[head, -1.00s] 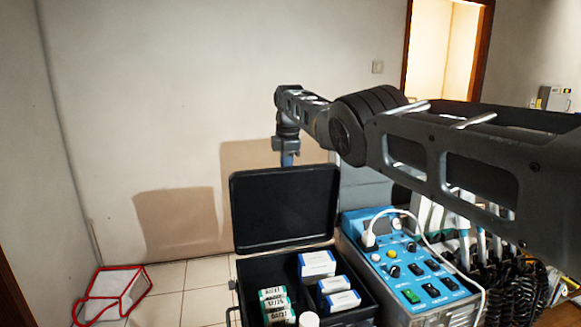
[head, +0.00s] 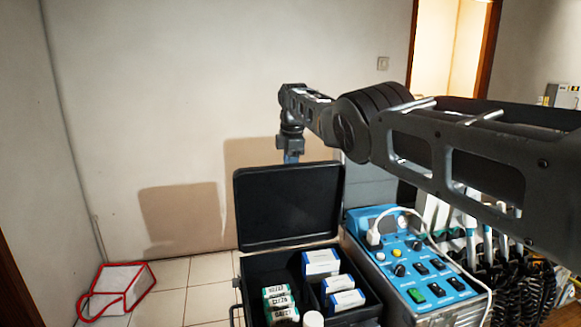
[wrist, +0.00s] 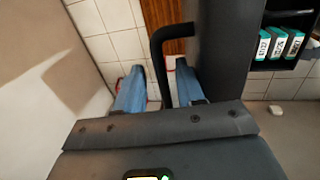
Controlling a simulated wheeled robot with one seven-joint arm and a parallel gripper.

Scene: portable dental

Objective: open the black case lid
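The black case (head: 262,280) stands on the floor with its lid (head: 287,207) raised, roughly upright and tilted a little back. In the wrist view the lid (wrist: 225,55) appears edge-on as a dark slab, with a black curved handle (wrist: 160,45) on its left side. My gripper (wrist: 161,85) has its two blue fingers apart, with the handle's bar between them; I see a gap on each side of the bar. In the head view my gripper (head: 291,158) is behind the lid's top edge, its tips hidden by the lid.
Small labelled boxes (head: 322,263) lie inside the case. A blue control unit (head: 412,265) with knobs and a white cable stands right of it, beside coiled black hoses (head: 505,290). A red-edged white bag (head: 115,290) lies at left. The wall is close behind the lid.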

